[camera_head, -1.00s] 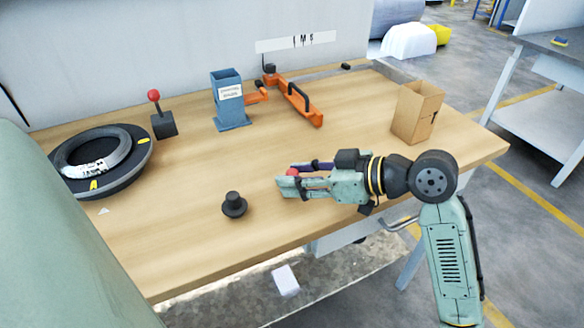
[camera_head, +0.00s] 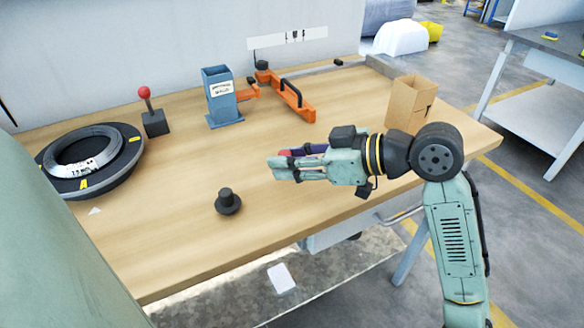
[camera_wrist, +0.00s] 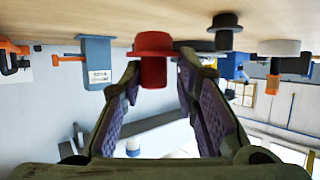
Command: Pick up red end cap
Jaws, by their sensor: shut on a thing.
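The red end cap (camera_wrist: 153,70) shows in the wrist view between the tips of my gripper (camera_wrist: 158,65). It has a wide flange and a narrower knob, and the view is upside down. My gripper (camera_head: 282,164) is shut on it. In the head view the gripper is above the table's middle front, and only a sliver of the red cap (camera_head: 285,153) shows behind the fingers.
A black end cap (camera_head: 228,203) stands on the wooden table (camera_head: 190,250), left of my gripper. A coil (camera_head: 82,160) is at the far left, beside a red-knobbed lever (camera_head: 154,118). A blue holder (camera_head: 222,100), an orange tool (camera_head: 290,100) and a cardboard box (camera_head: 408,104) stand farther back.

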